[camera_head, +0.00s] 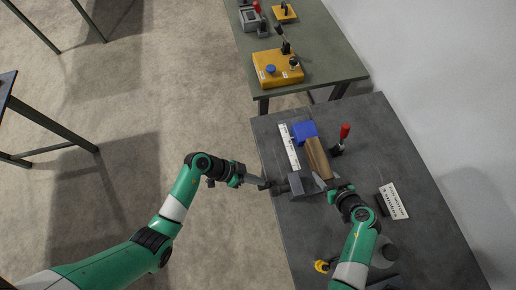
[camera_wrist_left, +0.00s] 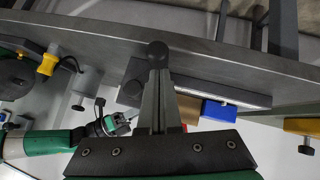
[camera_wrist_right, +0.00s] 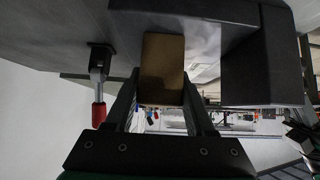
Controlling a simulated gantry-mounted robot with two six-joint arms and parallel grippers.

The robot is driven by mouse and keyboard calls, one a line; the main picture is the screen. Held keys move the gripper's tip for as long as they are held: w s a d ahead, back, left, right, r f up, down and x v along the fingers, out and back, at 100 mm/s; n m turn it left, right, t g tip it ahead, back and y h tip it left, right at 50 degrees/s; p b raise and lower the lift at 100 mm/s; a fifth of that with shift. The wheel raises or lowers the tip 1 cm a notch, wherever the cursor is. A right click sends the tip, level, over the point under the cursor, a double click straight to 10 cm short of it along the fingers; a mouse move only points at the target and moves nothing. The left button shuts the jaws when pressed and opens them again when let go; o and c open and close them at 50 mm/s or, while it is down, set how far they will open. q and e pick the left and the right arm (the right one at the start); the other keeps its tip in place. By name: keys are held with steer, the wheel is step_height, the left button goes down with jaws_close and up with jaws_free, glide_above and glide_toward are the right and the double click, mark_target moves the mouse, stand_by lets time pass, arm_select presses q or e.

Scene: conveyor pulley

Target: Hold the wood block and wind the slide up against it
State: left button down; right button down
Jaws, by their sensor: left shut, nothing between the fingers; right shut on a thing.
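The wood block (camera_head: 317,157) lies on the dark bench between the blue block (camera_head: 305,132) and the grey slide (camera_head: 302,185). My right gripper (camera_head: 325,181) is shut on the wood block's near end; in the right wrist view the block (camera_wrist_right: 162,70) sits between the fingers. A dark crank or screw end (camera_head: 281,188) sticks out from the slide's left side. My left gripper (camera_head: 266,184) is shut and empty beside it. In the left wrist view a round dark knob (camera_wrist_left: 157,54) is at the closed fingertips; I cannot tell whether they touch.
A white scale strip (camera_head: 289,147) runs along the left of the blocks. A red-handled clamp (camera_head: 344,133) stands to their right. A label plate (camera_head: 394,201) and a yellow item (camera_head: 322,266) lie nearer. Another bench with a yellow box (camera_head: 278,68) stands behind.

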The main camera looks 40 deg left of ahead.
arm_select(q)
steer(key=shift+s+d+f, duration=0.1)
steer(key=shift+f, duration=0.5)
steer(key=shift+r, duration=0.1)
